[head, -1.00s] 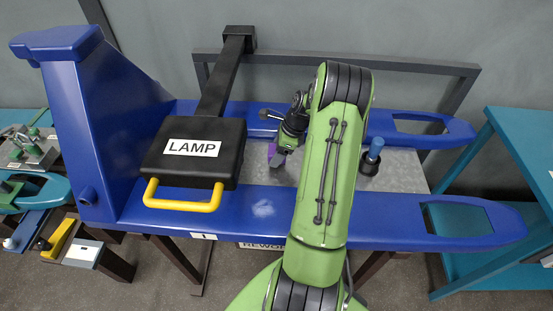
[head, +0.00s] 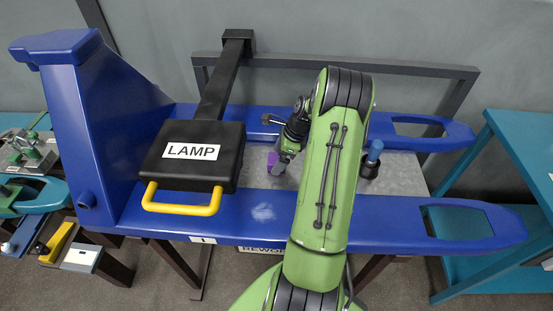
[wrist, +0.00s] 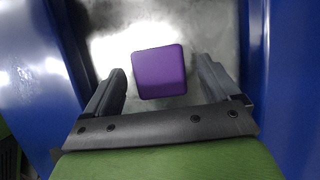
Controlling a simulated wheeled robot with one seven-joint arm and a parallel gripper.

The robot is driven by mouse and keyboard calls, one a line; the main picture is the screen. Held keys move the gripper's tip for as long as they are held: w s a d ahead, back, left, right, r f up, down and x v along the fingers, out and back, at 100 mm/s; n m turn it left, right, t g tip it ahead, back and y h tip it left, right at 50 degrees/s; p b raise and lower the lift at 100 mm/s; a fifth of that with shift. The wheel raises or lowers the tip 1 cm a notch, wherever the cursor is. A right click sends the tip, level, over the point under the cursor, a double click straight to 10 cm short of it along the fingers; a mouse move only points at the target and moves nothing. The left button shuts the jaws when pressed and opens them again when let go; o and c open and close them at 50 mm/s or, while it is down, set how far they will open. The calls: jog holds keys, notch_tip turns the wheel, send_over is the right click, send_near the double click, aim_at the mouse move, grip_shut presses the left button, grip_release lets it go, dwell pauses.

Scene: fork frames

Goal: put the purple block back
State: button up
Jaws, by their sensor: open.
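The purple block (wrist: 159,72) shows whole in the wrist view, on a grey metal surface, centred between my finger tips with a gap on each side. In the head view only a small part of the purple block (head: 271,162) shows beside my gripper (head: 279,166). My gripper (wrist: 162,78) is open and empty, pointing down at the block. I cannot tell how far above the surface the finger tips are. My arm hides part of the surface in the head view.
Blue rails (head: 262,213) run along the front and back of the metal plate (head: 405,178). A black box labelled LAMP (head: 190,172) with a yellow handle (head: 181,209) stands left of my gripper. A blue peg in a black holder (head: 371,166) stands to the right.

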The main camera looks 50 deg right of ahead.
jog(key=p+v, duration=0.2)
jog(key=v, duration=0.8)
